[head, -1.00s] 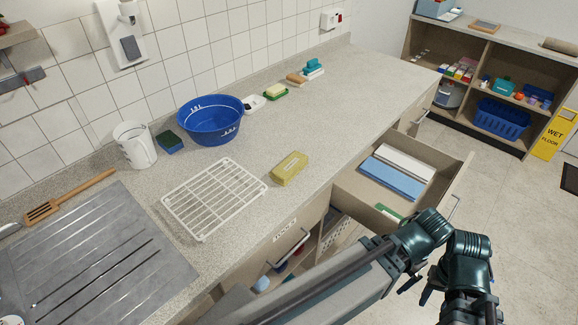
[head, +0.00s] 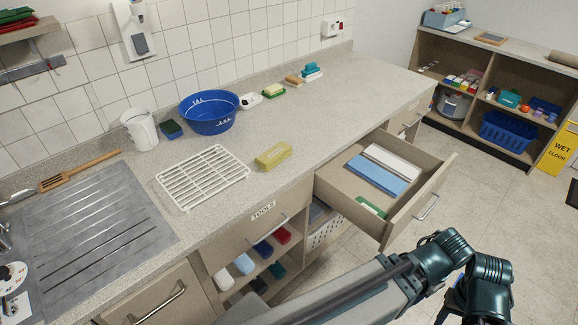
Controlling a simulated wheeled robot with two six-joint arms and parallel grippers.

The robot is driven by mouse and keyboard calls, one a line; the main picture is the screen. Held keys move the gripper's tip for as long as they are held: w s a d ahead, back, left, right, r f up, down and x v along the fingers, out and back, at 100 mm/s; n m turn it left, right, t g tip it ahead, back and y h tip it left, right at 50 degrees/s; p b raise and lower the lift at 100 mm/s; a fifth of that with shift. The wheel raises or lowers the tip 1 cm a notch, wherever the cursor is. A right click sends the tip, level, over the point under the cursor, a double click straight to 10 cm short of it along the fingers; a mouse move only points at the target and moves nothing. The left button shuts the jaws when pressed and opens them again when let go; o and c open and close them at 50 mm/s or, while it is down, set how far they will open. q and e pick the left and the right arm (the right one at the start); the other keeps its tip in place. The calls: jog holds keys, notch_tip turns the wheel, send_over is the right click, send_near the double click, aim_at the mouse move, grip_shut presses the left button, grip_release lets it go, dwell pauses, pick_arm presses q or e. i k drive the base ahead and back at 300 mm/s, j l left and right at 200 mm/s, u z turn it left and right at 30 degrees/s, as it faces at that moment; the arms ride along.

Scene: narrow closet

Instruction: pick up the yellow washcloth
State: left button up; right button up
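The yellow washcloth (head: 273,156) looks like a folded, block-shaped yellow bundle. It lies flat on the speckled grey counter (head: 290,120), near the front edge, to the right of the white wire rack. Nothing covers it. A dark jointed arm of mine crosses the bottom right of the head view, well below and to the right of the washcloth and apart from it. I cannot make out gripper fingers on either arm.
A white rack (head: 203,178) and blue basin (head: 209,112) stand left of the washcloth. An open drawer (head: 393,215) holding folded blue and white cloths juts out from the counter's front. Open shelves (head: 245,285) lie below the counter.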

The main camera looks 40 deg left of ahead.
aim_at(270, 158)
jog(key=l+u, duration=0.15)
jog(key=u, duration=0.55)
